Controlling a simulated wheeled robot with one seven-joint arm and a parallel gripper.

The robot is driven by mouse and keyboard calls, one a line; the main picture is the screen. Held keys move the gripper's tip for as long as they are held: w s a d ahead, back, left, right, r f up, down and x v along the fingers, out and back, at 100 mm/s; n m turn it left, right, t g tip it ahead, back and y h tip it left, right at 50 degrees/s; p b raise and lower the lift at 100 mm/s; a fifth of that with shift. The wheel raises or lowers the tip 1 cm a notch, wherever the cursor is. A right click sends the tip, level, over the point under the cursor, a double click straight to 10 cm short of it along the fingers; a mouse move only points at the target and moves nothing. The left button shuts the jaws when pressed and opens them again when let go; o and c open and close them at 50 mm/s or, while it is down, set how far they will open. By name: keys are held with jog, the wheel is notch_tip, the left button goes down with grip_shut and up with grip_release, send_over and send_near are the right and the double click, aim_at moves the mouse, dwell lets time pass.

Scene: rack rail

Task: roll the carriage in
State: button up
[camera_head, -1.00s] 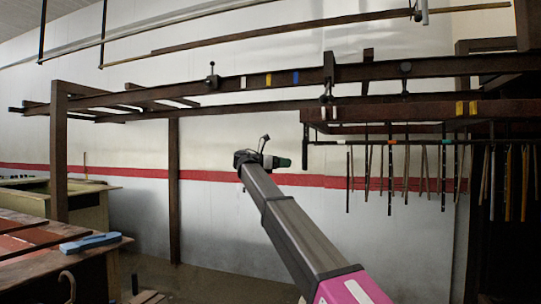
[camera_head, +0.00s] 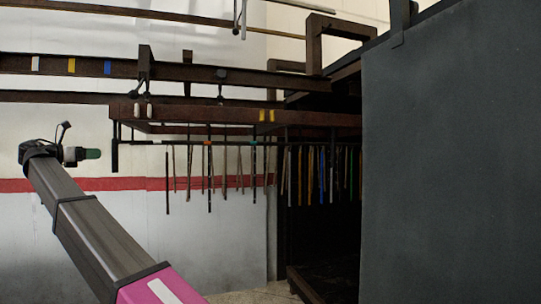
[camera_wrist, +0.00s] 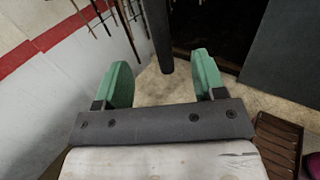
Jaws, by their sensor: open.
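The carriage (camera_head: 190,129) is a dark brown frame that hangs below the overhead rail (camera_head: 210,76) on hangers. A black bar under it carries many thin hanging rods. Its right part reaches the dark opening of a large enclosure (camera_head: 440,150). My gripper (camera_head: 92,153) is left of the carriage's left end, a little below the frame, and looks apart from it. In the wrist view its green fingers (camera_wrist: 163,76) are spread with nothing gripped between them. A dark post (camera_wrist: 158,35) shows beyond the gap, and I cannot tell its distance.
More colored rods (camera_head: 325,172) hang inside the dark opening. Pale floor (camera_wrist: 165,90) shows below the gripper, with a brown slatted piece (camera_wrist: 278,145) at right.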

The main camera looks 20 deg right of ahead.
aim_at(116, 154)
jog(key=shift+x, duration=4.25)
grip_shut()
jog(key=shift+d, duration=0.2)
